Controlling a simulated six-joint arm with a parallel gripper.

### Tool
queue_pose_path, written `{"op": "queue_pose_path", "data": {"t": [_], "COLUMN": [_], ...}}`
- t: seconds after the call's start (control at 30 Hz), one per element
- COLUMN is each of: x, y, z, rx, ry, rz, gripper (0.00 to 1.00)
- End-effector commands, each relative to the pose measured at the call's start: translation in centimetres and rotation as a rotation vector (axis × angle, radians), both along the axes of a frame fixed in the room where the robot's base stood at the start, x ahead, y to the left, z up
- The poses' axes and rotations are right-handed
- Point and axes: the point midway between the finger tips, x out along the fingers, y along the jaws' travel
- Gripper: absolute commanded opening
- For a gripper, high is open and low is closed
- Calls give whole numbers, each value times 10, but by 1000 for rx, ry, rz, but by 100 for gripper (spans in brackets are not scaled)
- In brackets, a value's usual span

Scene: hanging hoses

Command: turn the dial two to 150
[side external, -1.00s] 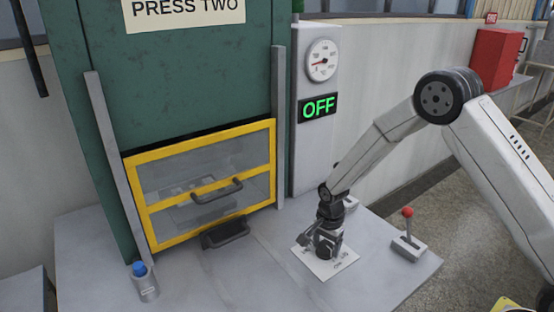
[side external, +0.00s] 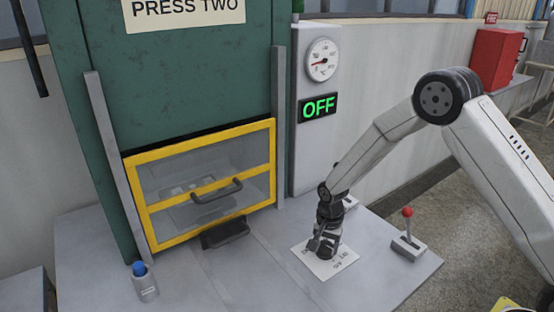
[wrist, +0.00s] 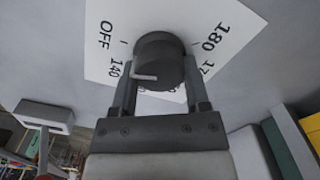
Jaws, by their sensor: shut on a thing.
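The dial is a dark round knob (wrist: 160,48) with a white pointer line, on a white plate (wrist: 107,18) on the table. The plate carries OFF, 140, a partly hidden number starting with 17, and 180. The pointer faces left in the wrist view, near the 140 mark. My gripper (wrist: 165,72) points down with one finger on each side of the knob, shut on it. In the side external view my gripper (side external: 326,243) stands over the plate and hides most of the knob. The part of the scale between 140 and 17 is hidden.
The press (side external: 180,75) is labelled PRESS TWO, with its yellow-framed guard (side external: 208,185) down. A display (side external: 318,107) reads OFF below a round gauge (side external: 322,60). A red-knobbed lever (side external: 408,240) stands right of the plate; a blue button (side external: 139,268) stands at front left.

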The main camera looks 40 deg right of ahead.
Motion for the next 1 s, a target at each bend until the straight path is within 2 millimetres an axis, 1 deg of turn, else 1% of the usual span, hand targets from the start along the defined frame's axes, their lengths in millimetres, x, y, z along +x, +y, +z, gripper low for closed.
{"op": "queue_pose_path", "data": {"t": [1.0], "x": [2], "y": [4], "z": [0], "rx": [0], "ry": [1], "rz": [960], "gripper": [1]}}
